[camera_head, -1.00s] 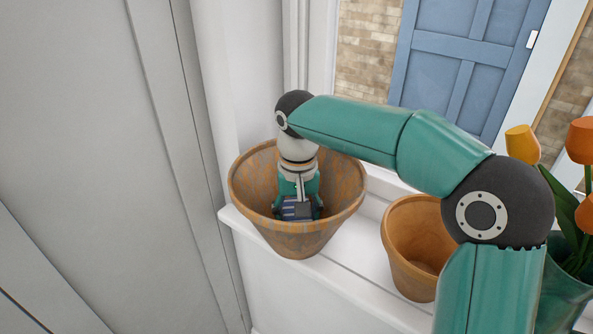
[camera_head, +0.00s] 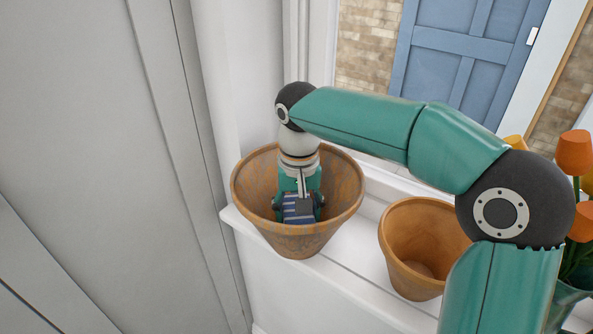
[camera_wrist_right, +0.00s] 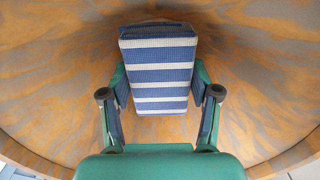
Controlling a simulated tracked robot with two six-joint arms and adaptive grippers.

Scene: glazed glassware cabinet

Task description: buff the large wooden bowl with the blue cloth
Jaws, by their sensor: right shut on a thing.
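The large wooden bowl (camera_head: 292,243), brown with grey-blue patches, stands on the white ledge at the picture's middle. Its inside wall (camera_wrist_right: 262,75) fills the right wrist view. My right gripper (camera_head: 298,210) reaches down into the bowl and is shut on the blue cloth (camera_head: 291,203). The cloth, blue with white stripes, shows as a folded pad between the two fingers (camera_wrist_right: 160,98) in the right wrist view. The pad lies close to the bowl's inner wall; I cannot tell whether it touches. My left gripper is not in view.
A smaller plain brown bowl (camera_head: 416,235) stands on the ledge to the right, partly behind my right arm. Orange tulips (camera_head: 574,153) stand at the far right edge. A white wall is close on the left. A blue door (camera_head: 462,65) shows behind.

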